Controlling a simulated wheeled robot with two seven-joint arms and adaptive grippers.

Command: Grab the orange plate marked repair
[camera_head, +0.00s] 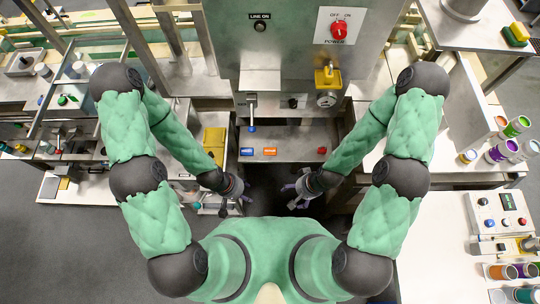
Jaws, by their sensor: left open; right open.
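A small orange plate (270,152) lies flat on the grey metal ledge of the machine, in the middle of the head view. Its lettering is too small to read. A blue plate (247,152) lies just to its left. My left gripper (232,207) is open and empty, below and left of the orange plate. My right gripper (296,199) is open and empty, below and right of it. Both are apart from the plates.
A lever with a blue knob (252,128) hangs behind the blue plate. A red block (322,151) sits at the ledge's right. Cans (502,151) stand far right.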

